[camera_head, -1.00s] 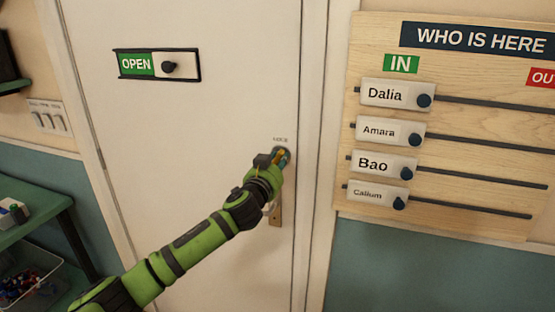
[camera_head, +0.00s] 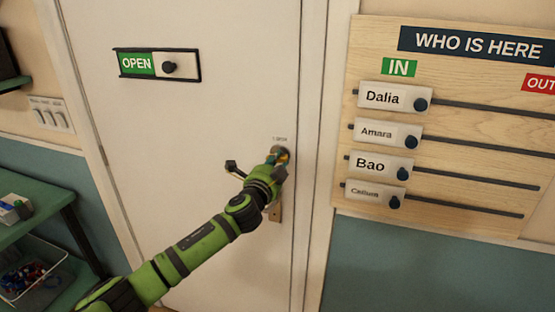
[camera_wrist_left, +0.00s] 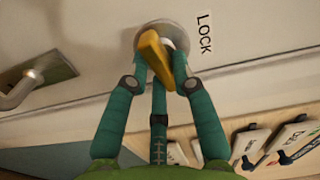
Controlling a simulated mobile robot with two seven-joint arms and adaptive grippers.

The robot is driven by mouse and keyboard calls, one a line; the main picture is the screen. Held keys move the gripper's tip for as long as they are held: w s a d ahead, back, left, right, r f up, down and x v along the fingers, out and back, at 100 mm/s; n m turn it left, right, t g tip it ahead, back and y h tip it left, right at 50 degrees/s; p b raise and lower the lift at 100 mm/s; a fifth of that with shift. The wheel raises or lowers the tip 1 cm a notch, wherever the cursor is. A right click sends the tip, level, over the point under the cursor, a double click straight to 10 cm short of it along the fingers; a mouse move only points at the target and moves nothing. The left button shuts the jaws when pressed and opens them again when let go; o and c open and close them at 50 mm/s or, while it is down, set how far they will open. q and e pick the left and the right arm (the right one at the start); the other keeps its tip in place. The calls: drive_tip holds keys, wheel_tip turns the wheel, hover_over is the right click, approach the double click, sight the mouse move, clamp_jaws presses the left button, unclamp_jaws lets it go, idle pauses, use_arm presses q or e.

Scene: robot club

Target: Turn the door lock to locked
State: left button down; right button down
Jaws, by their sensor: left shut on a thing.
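The door lock (camera_wrist_left: 141,34) is a round metal plate with a yellow thumb-turn (camera_wrist_left: 155,58), beside a LOCK label. In the wrist view the thumb-turn is tilted relative to the label. My left gripper (camera_wrist_left: 160,62) has its teal fingers shut on the thumb-turn. In the head view the left gripper (camera_head: 278,157) is at the door's right edge, covering much of the lock. The white door (camera_head: 200,130) looks closed. My right gripper is out of view.
A door handle (camera_wrist_left: 25,88) is close to the lock; its plate (camera_head: 275,212) shows below my wrist. An OPEN slider sign (camera_head: 157,65) is on the door. A name board (camera_head: 450,140) hangs right. Green shelves (camera_head: 40,195) stand at left.

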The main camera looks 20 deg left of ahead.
use_arm(q)
drive_tip(key=shift+m+p, duration=0.3)
drive_tip(key=shift+m, duration=0.7)
drive_tip(key=c, duration=1)
unclamp_jaws()
drive_tip(key=shift+c, duration=0.2)
drive_tip(key=s, duration=1.2)
drive_tip(key=shift+a, duration=0.2)
drive_tip(key=shift+f, duration=0.15)
